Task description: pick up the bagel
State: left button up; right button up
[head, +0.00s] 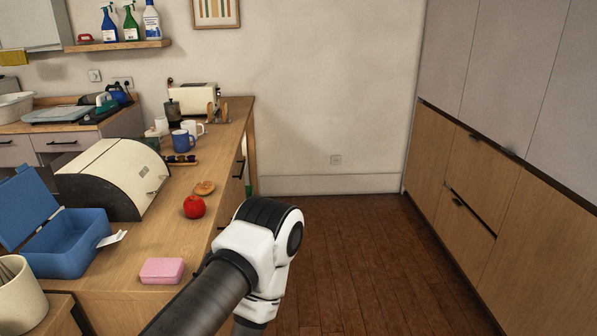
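The bagel (204,188) is small, round and golden brown. It lies flat on the wooden counter in the head view, just behind a red apple or tomato (194,207) and close to the counter's right edge. One of my arms reaches up from the bottom of the picture, and its white and black joint is in front of the counter's right side, nearer to me than the bagel. No gripper fingers show on it. Neither my left nor my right gripper can be seen.
The cream bread bin (112,178) stands left of the bagel. An open blue lunch box (68,243) and a pink block (162,271) are nearer. Behind are a blue mug (181,142), a white mug (194,128) and a toaster (193,97). The floor (360,260) to the right is clear.

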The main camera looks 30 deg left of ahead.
aim_at(203, 188)
jog(key=i+l+u, duration=0.15)
jog(key=i, duration=0.35)
jog(key=i+l+u, duration=0.1)
jog(key=i, duration=0.35)
jog(key=i+l+u, duration=0.15)
jog(key=i+l, duration=0.2)
jog(key=i, duration=0.15)
